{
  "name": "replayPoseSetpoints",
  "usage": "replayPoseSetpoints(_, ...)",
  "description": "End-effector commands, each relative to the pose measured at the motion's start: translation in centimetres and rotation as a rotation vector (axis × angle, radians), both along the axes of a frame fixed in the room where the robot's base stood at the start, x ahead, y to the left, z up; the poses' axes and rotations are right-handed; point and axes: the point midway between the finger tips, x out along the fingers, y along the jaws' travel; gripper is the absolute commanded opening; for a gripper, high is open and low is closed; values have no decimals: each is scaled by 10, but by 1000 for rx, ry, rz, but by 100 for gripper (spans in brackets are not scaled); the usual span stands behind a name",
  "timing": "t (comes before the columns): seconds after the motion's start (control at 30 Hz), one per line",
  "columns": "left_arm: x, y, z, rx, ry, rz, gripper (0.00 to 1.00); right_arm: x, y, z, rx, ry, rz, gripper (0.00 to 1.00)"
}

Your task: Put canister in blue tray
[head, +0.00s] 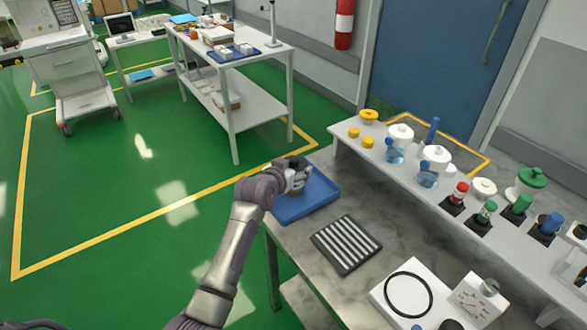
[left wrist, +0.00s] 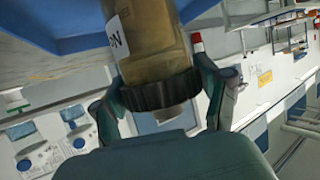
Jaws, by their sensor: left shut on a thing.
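The blue tray (head: 318,195) lies at the far left end of the grey bench. My left gripper (head: 297,178) is over the tray's back left part in the head view. In the left wrist view, the left gripper (left wrist: 165,98) is shut on the canister (left wrist: 152,45), a tan cylinder with a white label and a black ribbed collar. The gripper mostly hides the canister in the head view. A blue surface, apparently the tray (left wrist: 75,38), is close beside the canister in the left wrist view. Whether the canister touches the tray, I cannot tell. My right gripper is not in view.
A black striped rack (head: 346,244) lies on the bench just in front of the tray. A white device with a black ring (head: 404,292) and a gauge box (head: 476,301) stand nearer. A raised shelf (head: 425,190) with several bottles and jars runs along the bench's back.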

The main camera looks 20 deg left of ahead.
Motion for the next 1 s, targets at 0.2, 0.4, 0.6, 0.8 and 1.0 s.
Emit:
replayPoseSetpoints(0.2, 0, 0, -3, 0, 0, -1, 88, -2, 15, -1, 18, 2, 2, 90)
replayPoseSetpoints(0.4, 0, 0, -3, 0, 0, -1, 100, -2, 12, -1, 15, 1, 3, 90)
replayPoseSetpoints(0.6, 0, 0, -2, -1, -1, -1, 100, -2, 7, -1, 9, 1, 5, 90)
replayPoseSetpoints(0.8, -11, 1, 4, 1, -1, 0, 100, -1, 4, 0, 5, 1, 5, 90)
replayPoseSetpoints(1.0, -45, 6, 18, 2, -2, -1, 100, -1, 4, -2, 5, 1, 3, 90)
